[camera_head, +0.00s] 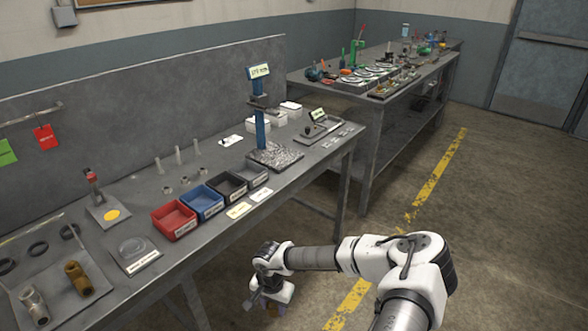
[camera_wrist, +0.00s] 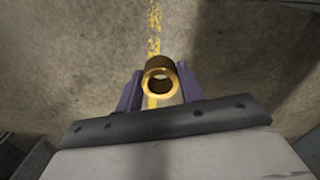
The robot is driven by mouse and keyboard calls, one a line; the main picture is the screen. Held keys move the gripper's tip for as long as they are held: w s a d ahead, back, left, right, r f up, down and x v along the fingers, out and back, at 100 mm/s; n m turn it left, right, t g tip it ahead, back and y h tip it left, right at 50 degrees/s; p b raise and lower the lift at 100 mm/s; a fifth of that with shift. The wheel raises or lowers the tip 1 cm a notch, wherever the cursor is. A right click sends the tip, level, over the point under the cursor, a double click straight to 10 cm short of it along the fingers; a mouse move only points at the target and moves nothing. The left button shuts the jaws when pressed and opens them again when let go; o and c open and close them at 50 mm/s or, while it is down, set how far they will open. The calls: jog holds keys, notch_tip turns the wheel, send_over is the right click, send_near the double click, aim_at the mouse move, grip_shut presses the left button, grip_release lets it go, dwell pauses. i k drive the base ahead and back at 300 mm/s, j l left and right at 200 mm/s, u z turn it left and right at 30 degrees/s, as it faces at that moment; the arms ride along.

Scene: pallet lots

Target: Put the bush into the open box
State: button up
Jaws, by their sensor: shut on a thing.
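The bush (camera_wrist: 158,64) is a short, hollow, brass-coloured cylinder, seen nearly end-on in the wrist view. My gripper (camera_wrist: 160,84) is shut on it, with one dark finger on each side. In the head view my gripper (camera_head: 267,300) hangs low over the floor, in front of the bench and apart from it; I cannot make out the bush there. Open-topped bins stand in a row on the bench: red (camera_head: 174,221), blue (camera_head: 202,203), black (camera_head: 227,186) and grey (camera_head: 251,175). White boxes (camera_head: 279,118) stand farther back; I cannot tell which box is meant.
The near bench (camera_head: 140,278) carries a blue-post stand (camera_head: 260,128), upright pins, and a tray with a brown fitting (camera_head: 79,279) and a grey fitting (camera_head: 33,307). A second, cluttered bench (camera_head: 372,104) stands behind. The floor around the yellow line (camera_head: 437,172) is clear.

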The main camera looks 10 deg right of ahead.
aim_at(276, 122)
jog(key=k+j+u, duration=0.1)
jog(key=k+u, duration=0.35)
jog(key=u, duration=3.45)
jog(key=k+l+u, duration=0.1)
jog(key=u, duration=0.2)
jog(key=k+u, duration=0.15)
jog(key=u, duration=0.15)
jog(key=k+l, duration=0.25)
jog(key=k, duration=0.25)
jog(key=k+l, duration=0.2)
jog(key=k, duration=0.3)
jog(key=k+l, duration=0.25)
jog(key=k, duration=0.25)
jog(key=k+l, duration=0.25)
jog(key=k, duration=0.25)
